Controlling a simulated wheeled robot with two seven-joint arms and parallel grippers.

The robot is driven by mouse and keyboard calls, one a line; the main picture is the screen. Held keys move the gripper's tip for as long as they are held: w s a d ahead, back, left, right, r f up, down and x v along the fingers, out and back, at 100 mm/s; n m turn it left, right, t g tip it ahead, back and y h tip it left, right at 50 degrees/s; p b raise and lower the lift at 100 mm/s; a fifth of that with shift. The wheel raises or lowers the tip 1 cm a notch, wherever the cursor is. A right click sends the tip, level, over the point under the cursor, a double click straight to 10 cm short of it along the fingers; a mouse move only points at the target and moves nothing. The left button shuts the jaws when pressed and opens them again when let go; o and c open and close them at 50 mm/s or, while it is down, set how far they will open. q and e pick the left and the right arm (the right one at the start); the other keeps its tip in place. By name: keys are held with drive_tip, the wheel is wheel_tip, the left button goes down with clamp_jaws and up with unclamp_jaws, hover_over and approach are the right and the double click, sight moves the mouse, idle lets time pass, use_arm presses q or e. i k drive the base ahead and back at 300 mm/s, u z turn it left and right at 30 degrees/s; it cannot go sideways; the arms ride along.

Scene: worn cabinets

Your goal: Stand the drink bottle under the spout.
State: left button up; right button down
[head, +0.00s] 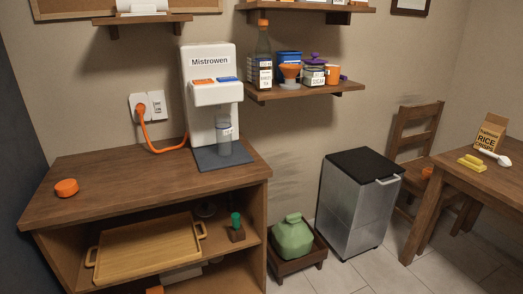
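A white dispenser (213,62) marked "Mistrowen" stands on the wooden cabinet top, with an orange and a blue button on its front. A translucent bluish-grey drink bottle (224,143) stands upright below the dispenser's overhanging head, on a dark mat (215,161). The spout itself is hard to make out. The bottle's exact alignment with it cannot be told. An orange round lid (66,187) lies on the left of the cabinet top. Neither of my grippers is in view.
The cabinet top (120,168) is mostly clear left of the dispenser. An orange cord (150,143) runs from the wall socket to the dispenser. A shelf (300,90) with bottles and jars hangs at the right. A metal bin (355,205) stands on the floor.

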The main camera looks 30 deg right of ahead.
sight(224, 130)
drive_tip(key=u, duration=0.5)
drive_tip(key=k, duration=0.25)
drive_tip(key=z, duration=1.75)
drive_tip(key=i, duration=1.8)
drive_tip(key=u, duration=0.95)
